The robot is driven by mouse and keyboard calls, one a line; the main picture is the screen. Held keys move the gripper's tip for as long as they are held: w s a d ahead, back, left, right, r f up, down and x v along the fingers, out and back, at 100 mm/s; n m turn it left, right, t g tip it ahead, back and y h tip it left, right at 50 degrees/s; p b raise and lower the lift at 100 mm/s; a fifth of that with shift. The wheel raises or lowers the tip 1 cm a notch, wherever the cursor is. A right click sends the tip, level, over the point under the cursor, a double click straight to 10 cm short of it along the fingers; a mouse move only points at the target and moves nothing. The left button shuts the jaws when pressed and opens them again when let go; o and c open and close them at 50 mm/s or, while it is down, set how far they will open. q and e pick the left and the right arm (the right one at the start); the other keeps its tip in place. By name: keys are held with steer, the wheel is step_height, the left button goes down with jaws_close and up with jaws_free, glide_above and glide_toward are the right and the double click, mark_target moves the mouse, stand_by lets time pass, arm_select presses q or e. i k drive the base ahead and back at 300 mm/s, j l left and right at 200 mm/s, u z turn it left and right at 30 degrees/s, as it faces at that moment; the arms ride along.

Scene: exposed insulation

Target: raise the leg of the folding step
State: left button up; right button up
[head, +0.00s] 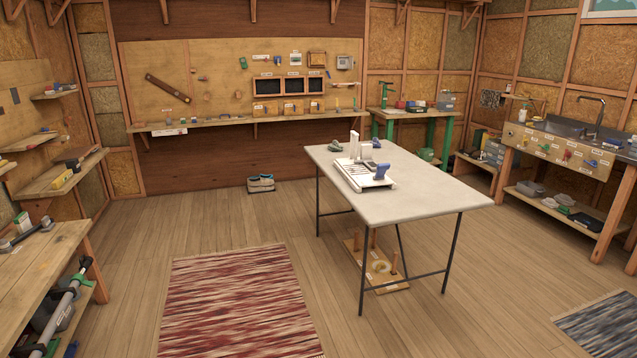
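I cannot make out for sure which thing is the folding step. A dark brown wooden piece (167,88) sits slanted on the back wall panel, above a small label. It is too far away to tell whether it has a hinged leg. Under the table, a wooden base with upright pegs and a pale ring (380,268) stands on the floor. Neither of my grippers is in view.
A pale-topped table (420,190) with thin dark legs stands right of centre, bearing a white device with a blue handle (364,172). A red striped rug (235,300) lies in front. Workbench (40,265) at left, sink bench (560,145) at right. Floor between is mostly free.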

mark_target(369, 163)
steer(key=i, duration=2.55)
